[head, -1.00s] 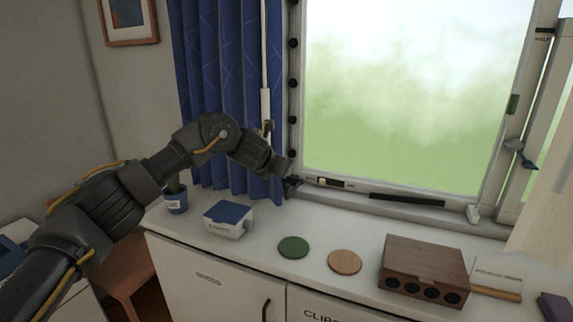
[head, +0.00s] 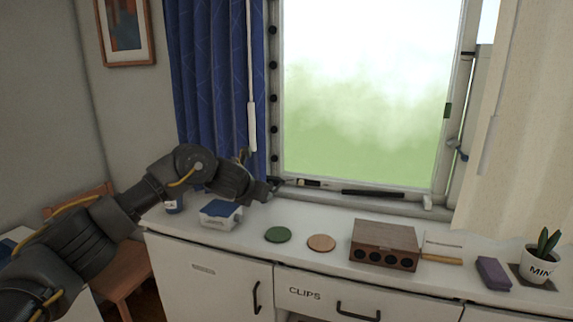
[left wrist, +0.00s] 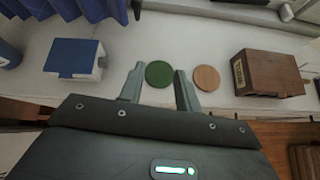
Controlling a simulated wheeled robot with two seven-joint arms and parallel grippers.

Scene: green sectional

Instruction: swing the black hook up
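My left gripper (head: 274,186) is at the lower left corner of the window, above the back of the white counter. In the left wrist view its two fingers (left wrist: 160,88) are apart, with nothing held between them. A small black piece (left wrist: 136,9) shows by the window frame just ahead of the left finger; I cannot tell for sure that it is the black hook, or whether it hangs down. In the head view the gripper's dark tip blends with that corner. My right gripper is in neither view.
On the counter are a white box with blue lid (head: 221,213), a green coaster (head: 278,234), a wooden coaster (head: 321,242) and a brown wooden box (head: 384,245). A blue curtain (head: 212,90) hangs left. A potted plant (head: 541,262) stands right.

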